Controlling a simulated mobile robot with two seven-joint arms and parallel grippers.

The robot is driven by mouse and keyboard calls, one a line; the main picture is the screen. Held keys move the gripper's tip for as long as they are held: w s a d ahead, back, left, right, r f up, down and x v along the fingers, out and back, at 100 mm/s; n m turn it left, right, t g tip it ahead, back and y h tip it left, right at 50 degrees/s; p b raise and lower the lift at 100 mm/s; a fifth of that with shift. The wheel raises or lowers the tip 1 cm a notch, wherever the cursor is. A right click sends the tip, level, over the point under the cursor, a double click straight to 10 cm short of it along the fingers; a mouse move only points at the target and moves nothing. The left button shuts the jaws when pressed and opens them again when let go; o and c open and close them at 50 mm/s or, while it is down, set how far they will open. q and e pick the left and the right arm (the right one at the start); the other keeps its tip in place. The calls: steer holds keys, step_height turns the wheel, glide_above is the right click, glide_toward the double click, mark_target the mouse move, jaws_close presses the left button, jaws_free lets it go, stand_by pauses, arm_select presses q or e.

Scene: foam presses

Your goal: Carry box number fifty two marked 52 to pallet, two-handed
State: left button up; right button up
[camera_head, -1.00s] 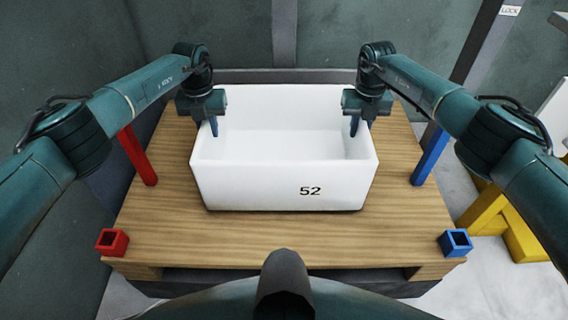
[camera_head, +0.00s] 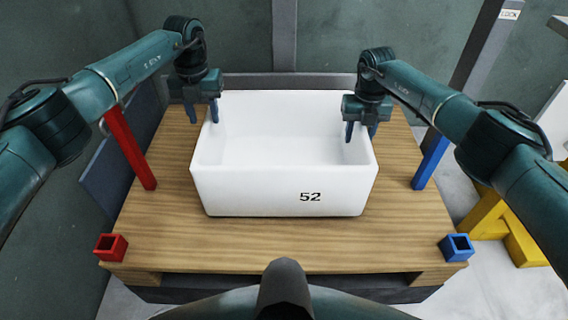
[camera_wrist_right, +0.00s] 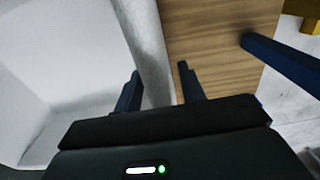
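The white open-topped box (camera_head: 270,188) marked 52 on its front sits level on the wooden pallet (camera_head: 240,247), roughly centred. It is empty inside. My left gripper (camera_head: 203,112) is open at the box's far left rim, its two fingers spread and raised; whether they still straddle the wall is hard to tell. My right gripper (camera_head: 361,132) is open at the right rim. In the right wrist view, the right gripper's fingers (camera_wrist_right: 158,90) are spread on either side of the box wall (camera_wrist_right: 146,50), with gaps showing.
A blue post (camera_head: 429,162) and blue socket (camera_head: 456,247) stand on the right. Yellow parts (camera_head: 500,225) lie on the floor at right. A wall is close behind.

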arm_select(q)
step_height(320, 180, up, 5)
steer(key=shift+r, duration=0.25)
arm_select(e)
steer(key=shift+r, duration=0.1)
step_height(320, 180, up, 12)
steer(key=shift+f, duration=0.1)
stand_by(0.5)
